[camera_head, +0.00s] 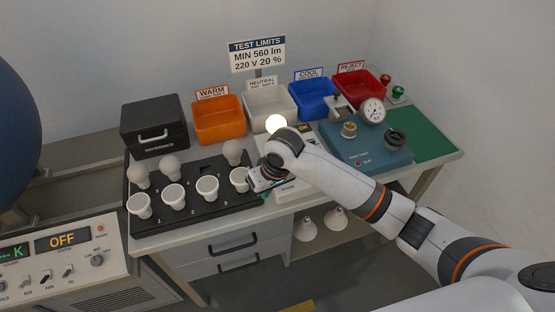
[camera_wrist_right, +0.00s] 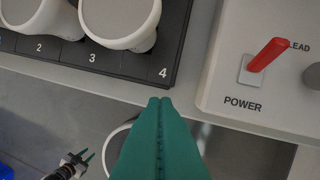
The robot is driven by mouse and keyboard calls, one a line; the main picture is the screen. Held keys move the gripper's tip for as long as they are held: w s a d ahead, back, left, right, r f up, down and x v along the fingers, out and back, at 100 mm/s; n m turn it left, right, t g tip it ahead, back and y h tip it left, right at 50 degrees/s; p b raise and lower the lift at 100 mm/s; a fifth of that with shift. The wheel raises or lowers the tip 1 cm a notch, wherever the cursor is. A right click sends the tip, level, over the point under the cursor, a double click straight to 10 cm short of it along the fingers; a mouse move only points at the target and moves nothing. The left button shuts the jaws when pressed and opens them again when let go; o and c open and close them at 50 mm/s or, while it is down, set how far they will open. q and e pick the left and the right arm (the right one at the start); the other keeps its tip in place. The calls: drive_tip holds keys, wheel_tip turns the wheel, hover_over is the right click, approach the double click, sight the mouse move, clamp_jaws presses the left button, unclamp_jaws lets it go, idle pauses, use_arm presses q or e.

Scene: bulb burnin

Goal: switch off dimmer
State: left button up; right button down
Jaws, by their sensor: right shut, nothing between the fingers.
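A white device, likely the dimmer (camera_head: 290,192), stands on the table right of the black bulb tray and is mostly hidden by my right arm in the head view. In the right wrist view, its top (camera_wrist_right: 235,85) shows a red lever (camera_wrist_right: 268,55) marked POWER and part of a grey knob (camera_wrist_right: 313,75). A bulb (camera_head: 276,123) glows behind my right wrist. My right gripper (camera_wrist_right: 160,102) is shut and empty, left of and below the lever in the wrist view, not touching it.
The black tray (camera_head: 190,217) holds several white bulbs, close to my right gripper. Orange, white, blue and red bins line the back. A teal tester (camera_head: 370,150) stands at right. A control panel (camera_head: 70,260) reading OFF is at lower left. Reflector bulbs (camera_head: 305,229) lie on a lower shelf.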

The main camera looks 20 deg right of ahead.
drive_tip(key=w+d+r+m+h, duration=0.2)
drive_tip(key=w+d+r, duration=0.4)
drive_tip(key=r, duration=0.3)
drive_tip(key=shift+w+d, duration=0.25)
drive_tip(key=shift+w, duration=0.45)
drive_tip(key=f, duration=0.3)
drive_tip(key=w+f, duration=0.1)
drive_tip(key=f, duration=0.2)
drive_tip(key=f+p, duration=0.1)
drive_tip(key=f, duration=0.3)
drive_tip(key=shift+w, duration=0.25)
